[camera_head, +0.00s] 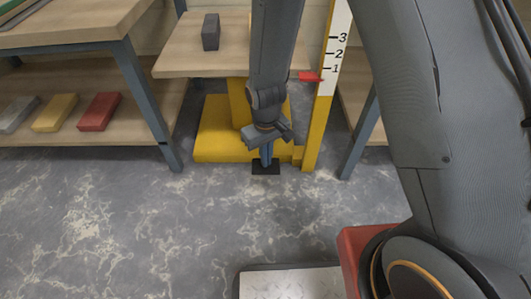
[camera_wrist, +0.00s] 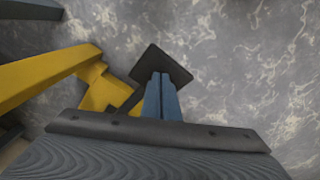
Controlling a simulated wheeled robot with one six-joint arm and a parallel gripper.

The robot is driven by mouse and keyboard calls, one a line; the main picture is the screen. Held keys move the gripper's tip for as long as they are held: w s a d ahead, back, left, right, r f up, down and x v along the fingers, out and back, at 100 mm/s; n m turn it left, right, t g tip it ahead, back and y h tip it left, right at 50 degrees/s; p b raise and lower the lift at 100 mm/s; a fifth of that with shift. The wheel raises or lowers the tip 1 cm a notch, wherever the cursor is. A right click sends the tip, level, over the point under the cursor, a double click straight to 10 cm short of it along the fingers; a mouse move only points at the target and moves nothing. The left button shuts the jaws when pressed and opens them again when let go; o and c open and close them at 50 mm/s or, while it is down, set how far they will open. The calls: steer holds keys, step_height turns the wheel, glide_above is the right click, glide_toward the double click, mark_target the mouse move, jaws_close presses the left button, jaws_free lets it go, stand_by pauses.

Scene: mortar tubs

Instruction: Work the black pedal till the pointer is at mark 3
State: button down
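The black pedal (camera_head: 275,169) is a small flat plate low in front of the yellow base (camera_head: 212,136). It also shows in the wrist view (camera_wrist: 158,58). My gripper (camera_head: 266,163) points down over the pedal, its blue-grey fingers closed together with nothing between them. In the wrist view the fingertips (camera_wrist: 161,80) overlap the pedal's near part. I cannot tell for sure whether they touch it. The red pointer (camera_head: 311,77) sits slightly below mark 1 on the white scale (camera_head: 333,60), which shows marks 1, 2 and 3.
A wooden table (camera_head: 190,61) with a dark block (camera_head: 211,32) stands behind. A shelf at left holds grey (camera_head: 17,114), yellow (camera_head: 54,113) and red (camera_head: 99,112) blocks. Blue-grey table legs (camera_head: 152,105) flank the yellow stand.

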steer(key=shift+f+b, duration=1.35)
steer(key=shift+f, duration=3.2)
steer(key=r+p, duration=0.5)
steer(key=r, duration=0.1)
steer(key=r+p, duration=0.6)
steer(key=shift+w+r+p, duration=0.2)
steer(key=shift+r+p, duration=0.1)
steer(key=shift+r, duration=0.1)
steer(key=shift+f, duration=0.1)
steer(key=shift+s+f+b, duration=0.65)
steer(key=shift+f+b, duration=1.6)
steer(key=shift+f, duration=4.05)
steer(key=r+p, duration=0.3)
steer(key=r, duration=0.1)
steer(key=w+r+p, duration=0.1)
steer(key=r+p, duration=0.2)
steer(key=r, duration=0.1)
steer(key=r+p, duration=0.4)
steer(key=shift+w+r, duration=0.15)
steer(key=shift+r, duration=0.25)
steer(key=shift+f, duration=0.15)
